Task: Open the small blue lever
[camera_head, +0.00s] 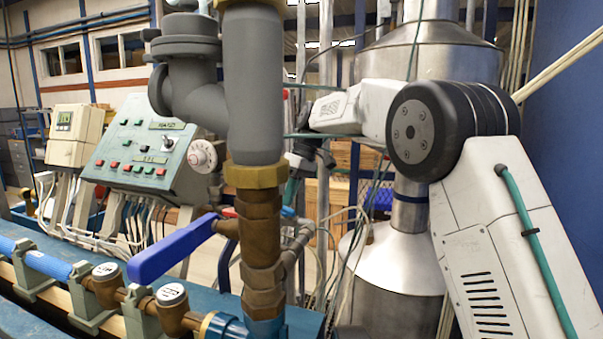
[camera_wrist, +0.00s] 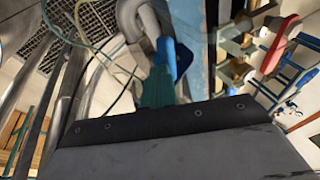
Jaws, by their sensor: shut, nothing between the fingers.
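The small blue lever (camera_head: 288,211) shows in the head view just right of the brown vertical pipe, partly hidden. In the wrist view a blue lever (camera_wrist: 183,58), which looks like the same one, is right at my fingertips on a grey pipe. My gripper (camera_wrist: 159,72) has green fingers, shut with nothing between them. Its tips lie beside or against the lever; I cannot tell whether they touch. In the head view my gripper (camera_head: 291,190) is mostly hidden behind the grey and brown pipe, just above the small lever.
A large blue lever (camera_head: 172,248) sticks out left of the brown pipe (camera_head: 262,240). A red lever (camera_wrist: 278,45) lies at the right of the wrist view. A control box (camera_head: 145,150) stands at the left, and a steel vessel (camera_head: 395,270) behind.

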